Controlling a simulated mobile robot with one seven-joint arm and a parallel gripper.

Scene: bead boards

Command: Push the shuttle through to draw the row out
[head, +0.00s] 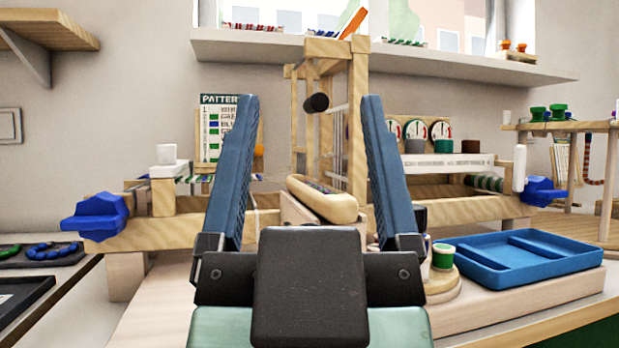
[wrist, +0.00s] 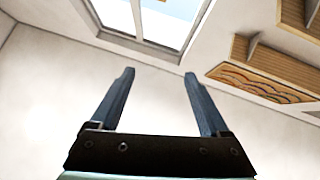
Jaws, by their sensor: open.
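A wooden bead loom (head: 429,214) stands on the bench, with blue knobs at both ends and an upright wooden frame at its middle. The shuttle (head: 322,199), a pale wooden boat shape with rounded ends, rests at the middle of the loom and shows between my fingers in the head view. My gripper (head: 309,97) is open and empty, its two blue fingers pointing up and apart. It stands in front of the loom and hides part of it.
A blue tray (head: 574,256) lies at the right, beside green-topped spools (head: 443,257). Dark bead trays (head: 38,254) lie at the far left. A pattern card (head: 211,144) and dials (head: 416,130) stand behind the loom. A window shelf (head: 240,43) runs above.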

